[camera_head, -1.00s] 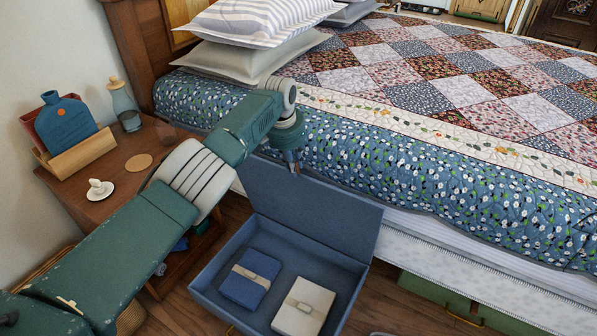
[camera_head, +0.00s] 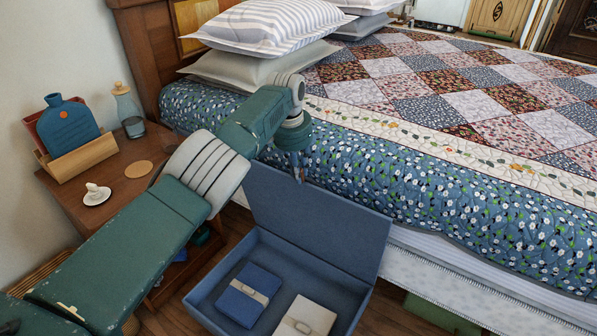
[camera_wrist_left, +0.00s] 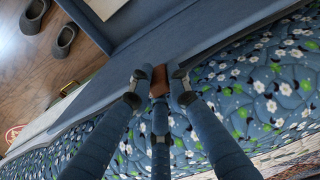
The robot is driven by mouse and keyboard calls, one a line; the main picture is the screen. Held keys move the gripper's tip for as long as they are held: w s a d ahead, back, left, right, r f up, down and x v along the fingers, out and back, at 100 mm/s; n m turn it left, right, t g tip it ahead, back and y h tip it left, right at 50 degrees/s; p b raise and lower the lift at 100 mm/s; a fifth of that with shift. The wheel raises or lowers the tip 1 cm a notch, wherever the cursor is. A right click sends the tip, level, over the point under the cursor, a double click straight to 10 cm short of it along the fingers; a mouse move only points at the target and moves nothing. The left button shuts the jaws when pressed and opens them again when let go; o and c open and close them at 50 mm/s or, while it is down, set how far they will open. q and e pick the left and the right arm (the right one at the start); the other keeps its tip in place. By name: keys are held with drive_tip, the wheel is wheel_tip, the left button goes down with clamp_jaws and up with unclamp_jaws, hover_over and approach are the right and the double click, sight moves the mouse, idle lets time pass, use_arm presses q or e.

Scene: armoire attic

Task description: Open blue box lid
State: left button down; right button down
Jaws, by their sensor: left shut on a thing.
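The blue box (camera_head: 205,297) sits on the wooden floor beside the bed. Its lid (camera_head: 330,225) stands up on the bed side, with its inner face toward me. Inside lie a blue bundle (camera_head: 243,302) and a cream bundle (camera_head: 292,326), each with a band. My left gripper (camera_head: 299,174) is at the lid's upper edge. In the left wrist view, its fingers (camera_wrist_left: 159,82) are shut on a small brown tab (camera_wrist_left: 160,76) at the edge of the lid (camera_wrist_left: 130,50). My right gripper is not in view.
The bed with its floral quilt (camera_head: 430,190) stands close behind the lid. Grey slippers (camera_wrist_left: 63,40) lie on the floor in the left wrist view. A green case (camera_head: 430,313) is under the bed.

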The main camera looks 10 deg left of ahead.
use_arm(q)
drive_tip(key=c, duration=1.6)
unclamp_jaws()
drive_tip(key=shift+f, duration=0.1)
drive_tip(key=shift+o, duration=0.2)
drive_tip(key=shift+d, duration=0.1)
drive_tip(key=shift+r, duration=0.6)
wheel_tip(320, 180, up, 11)
drive_tip(key=s, duration=0.2)
drive_tip(key=shift+a+f, duration=0.15)
drive_tip(key=shift+a, duration=0.25)
